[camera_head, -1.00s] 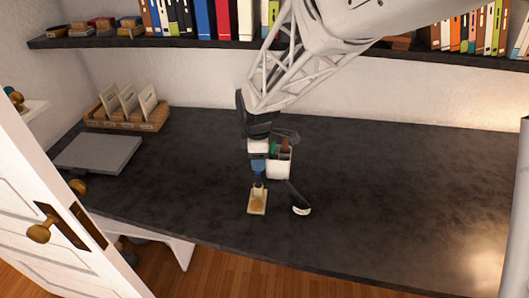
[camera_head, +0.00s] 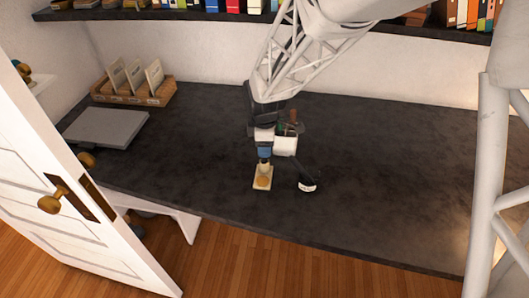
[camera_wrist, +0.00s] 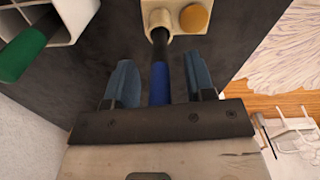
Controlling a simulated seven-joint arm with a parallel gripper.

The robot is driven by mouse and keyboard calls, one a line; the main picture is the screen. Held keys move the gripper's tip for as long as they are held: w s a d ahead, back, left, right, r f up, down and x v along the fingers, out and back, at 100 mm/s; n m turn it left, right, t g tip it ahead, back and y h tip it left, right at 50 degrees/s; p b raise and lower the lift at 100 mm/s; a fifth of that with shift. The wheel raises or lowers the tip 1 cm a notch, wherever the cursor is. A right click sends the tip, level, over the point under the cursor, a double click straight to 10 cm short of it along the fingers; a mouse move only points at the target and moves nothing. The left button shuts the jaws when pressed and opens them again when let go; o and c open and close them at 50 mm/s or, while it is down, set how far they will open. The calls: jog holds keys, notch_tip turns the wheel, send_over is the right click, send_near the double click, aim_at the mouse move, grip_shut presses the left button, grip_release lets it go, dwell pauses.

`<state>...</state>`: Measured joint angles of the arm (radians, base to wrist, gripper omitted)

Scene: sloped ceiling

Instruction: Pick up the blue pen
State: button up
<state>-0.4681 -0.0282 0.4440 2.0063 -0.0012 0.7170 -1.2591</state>
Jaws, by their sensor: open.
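The blue pen (camera_wrist: 158,84) has a dark lower part and stands in the round socket of a small cream holder (camera_wrist: 178,16) with a tan disc on it. In the head view the holder (camera_head: 262,184) is near the desk's front edge, with the blue pen (camera_head: 264,152) above it. My gripper (camera_wrist: 160,82) is open, with one grey-blue finger on each side of the pen and gaps between. In the head view my gripper (camera_head: 264,142) is over the holder and partly hides the pen. The pen's upper end is hidden by the gripper body.
A white cup (camera_head: 285,146) with green and brown items stands close beside the gripper. A black item with a white end (camera_head: 307,186) is to the right. A grey flat slab (camera_head: 107,128) and wooden rack (camera_head: 130,97) are at left. The right of the dark desk (camera_head: 400,170) is clear.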

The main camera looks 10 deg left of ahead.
grip_shut()
jog(key=shift+r, duration=5)
